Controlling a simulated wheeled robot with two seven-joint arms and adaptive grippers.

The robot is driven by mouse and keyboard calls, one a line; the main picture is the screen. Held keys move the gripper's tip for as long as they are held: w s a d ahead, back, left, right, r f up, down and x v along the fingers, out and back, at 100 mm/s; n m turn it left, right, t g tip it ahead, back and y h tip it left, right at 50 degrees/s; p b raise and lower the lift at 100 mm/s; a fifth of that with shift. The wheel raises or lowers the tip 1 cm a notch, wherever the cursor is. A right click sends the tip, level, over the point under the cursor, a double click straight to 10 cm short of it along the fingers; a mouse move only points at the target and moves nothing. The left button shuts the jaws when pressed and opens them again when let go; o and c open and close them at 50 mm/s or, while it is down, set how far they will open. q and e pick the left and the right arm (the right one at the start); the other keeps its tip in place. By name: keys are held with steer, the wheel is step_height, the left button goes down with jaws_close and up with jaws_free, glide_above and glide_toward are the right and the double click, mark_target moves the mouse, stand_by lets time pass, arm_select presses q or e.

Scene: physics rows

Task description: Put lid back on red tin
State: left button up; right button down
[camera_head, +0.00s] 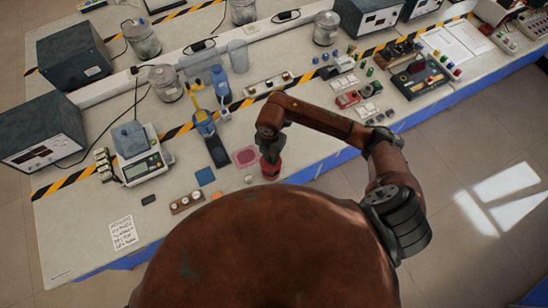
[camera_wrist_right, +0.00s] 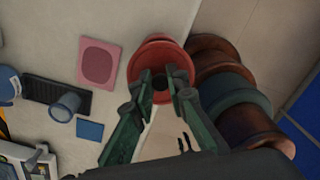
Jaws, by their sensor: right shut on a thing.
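My right gripper (camera_head: 268,152) points down at the front edge of the bench, directly above a red round tin (camera_head: 271,171). In the wrist view the two green fingers (camera_wrist_right: 162,84) are closed in around a small dark knob at the middle of a red round lid (camera_wrist_right: 157,62). A second red rim, the tin's (camera_wrist_right: 155,39), shows just behind the lid. I cannot tell whether the lid rests on the tin or is slightly above it. The gripper hides part of both. My left gripper is not in view.
A pink mat (camera_head: 245,157) lies just left of the tin and is empty. A dark tray (camera_head: 217,151), a blue square (camera_head: 205,176) and a scale (camera_head: 145,162) stand further left. A small pale round thing (camera_head: 249,179) lies nearby. The blue bench edge (camera_head: 310,170) is close.

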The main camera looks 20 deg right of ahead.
steer(key=shift+f+b, duration=1.8)
steer(key=shift+f, duration=1)
steer(key=shift+f, duration=0.1)
stand_by(0.4)
steer(key=c, duration=1.8)
jaws_free()
steer(key=shift+o, duration=0.4)
steer(key=o, duration=0.4)
steer(key=shift+p, duration=0.35)
